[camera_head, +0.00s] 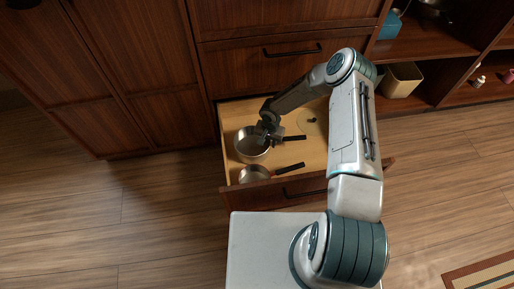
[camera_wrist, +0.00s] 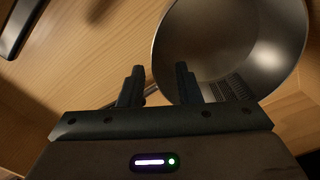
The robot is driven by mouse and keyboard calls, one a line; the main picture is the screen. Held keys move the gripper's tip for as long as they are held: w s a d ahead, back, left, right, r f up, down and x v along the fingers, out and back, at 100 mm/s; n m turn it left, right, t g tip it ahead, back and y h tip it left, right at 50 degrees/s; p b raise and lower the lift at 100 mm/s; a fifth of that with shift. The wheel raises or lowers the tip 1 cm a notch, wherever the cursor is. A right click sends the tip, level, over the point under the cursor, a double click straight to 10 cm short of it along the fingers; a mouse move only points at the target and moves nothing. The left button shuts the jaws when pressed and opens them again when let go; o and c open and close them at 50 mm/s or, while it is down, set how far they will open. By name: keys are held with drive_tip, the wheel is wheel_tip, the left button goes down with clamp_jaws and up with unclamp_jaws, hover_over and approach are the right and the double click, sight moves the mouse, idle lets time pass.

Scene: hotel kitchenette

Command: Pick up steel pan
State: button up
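Two steel pans lie in an open wooden drawer. The rear pan (camera_head: 248,152) has a dark handle (camera_head: 294,138) pointing right; the front pan (camera_head: 254,174) has a dark handle (camera_head: 290,168) pointing right and slightly back. My gripper (camera_head: 265,138) is over the rear pan's right side and hides part of it. In the wrist view a steel pan (camera_wrist: 235,40) fills the upper right. There my gripper (camera_wrist: 160,84) has its two fingers apart. The right finger overlaps the pan's rim, and a thin light metal piece shows between the fingers. Contact cannot be told.
The drawer (camera_head: 232,118) is pulled out below a closed drawer (camera_head: 290,68). A pale round item (camera_head: 308,122) lies at its back right. A dark handle-like piece (camera_wrist: 20,25) shows at the wrist view's upper left. Open shelves with a beige bin (camera_head: 401,80) stand right.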

wheel_tip(320, 180, down, 4)
drive_tip(key=shift+s+f+b, duration=0.15)
drive_tip(key=shift+b, duration=0.5)
clamp_jaws()
drive_tip(key=shift+d, duration=0.15)
idle(0.8)
